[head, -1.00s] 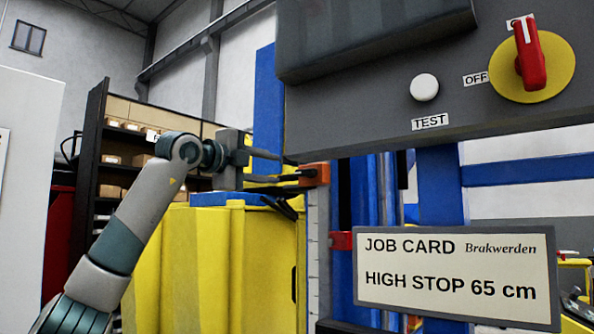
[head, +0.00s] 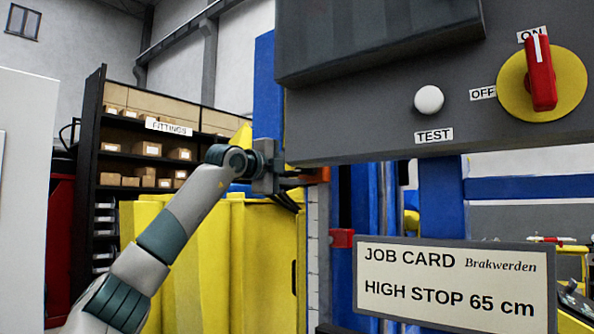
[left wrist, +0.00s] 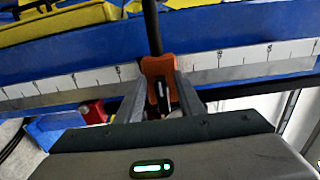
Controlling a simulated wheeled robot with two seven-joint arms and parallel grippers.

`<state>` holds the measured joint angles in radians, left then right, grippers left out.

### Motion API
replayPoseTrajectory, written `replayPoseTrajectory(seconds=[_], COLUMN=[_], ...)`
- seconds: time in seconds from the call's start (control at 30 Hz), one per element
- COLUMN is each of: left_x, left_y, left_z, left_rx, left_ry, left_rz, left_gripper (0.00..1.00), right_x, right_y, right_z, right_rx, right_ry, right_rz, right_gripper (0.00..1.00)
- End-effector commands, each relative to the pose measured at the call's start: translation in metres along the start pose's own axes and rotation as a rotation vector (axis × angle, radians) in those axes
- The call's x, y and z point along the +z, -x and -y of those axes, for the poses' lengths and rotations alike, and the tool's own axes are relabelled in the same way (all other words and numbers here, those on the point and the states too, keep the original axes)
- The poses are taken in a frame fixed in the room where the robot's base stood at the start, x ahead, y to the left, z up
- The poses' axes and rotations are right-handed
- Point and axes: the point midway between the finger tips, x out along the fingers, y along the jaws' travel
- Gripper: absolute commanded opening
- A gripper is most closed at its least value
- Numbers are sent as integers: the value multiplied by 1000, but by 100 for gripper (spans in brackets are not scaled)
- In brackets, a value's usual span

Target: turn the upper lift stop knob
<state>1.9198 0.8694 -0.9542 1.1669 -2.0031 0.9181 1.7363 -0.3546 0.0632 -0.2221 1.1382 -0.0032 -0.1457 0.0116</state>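The upper lift stop is an orange block (head: 322,174) on the white ruler scale, just under the grey control box. In the left wrist view the orange block (left wrist: 158,66) sits on the ruler, with a dark knob (left wrist: 162,97) bearing a pale mark in front of it. My left gripper (head: 298,181) is at the block. In the left wrist view its two fingers (left wrist: 161,92) are apart, one on each side of the knob, with a gap visible. Whether a fingertip touches is unclear. My right gripper is not in view.
A red stop (head: 341,238) sits lower on the ruler; it also shows in the left wrist view (left wrist: 93,112). The grey control box (head: 380,125) overhangs close above my gripper. The job card (head: 455,285) reads HIGH STOP 65 cm. A yellow cabinet (head: 205,260) stands behind my arm.

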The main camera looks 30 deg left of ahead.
Motion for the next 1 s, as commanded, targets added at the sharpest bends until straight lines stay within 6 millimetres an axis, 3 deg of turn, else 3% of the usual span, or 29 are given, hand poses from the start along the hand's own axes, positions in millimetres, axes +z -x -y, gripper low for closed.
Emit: replayPoseTrajectory(seconds=[0.13, 0.27, 0.67, 1.0], left_x=[0, 0, 0, -1], left_y=[0, 0, 0, 0], left_z=[0, 0, 1, 4], left_rx=[0, 0, 0, -1], left_ry=[0, 0, -26, -189], left_rz=[0, 0, 0, -2], left_gripper=[32, 1, 0, 0], right_x=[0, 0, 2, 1], right_y=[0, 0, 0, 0], right_z=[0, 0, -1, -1], right_rx=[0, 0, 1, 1], right_ry=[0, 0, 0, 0], right_rz=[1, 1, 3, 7], right_gripper=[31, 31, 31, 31])
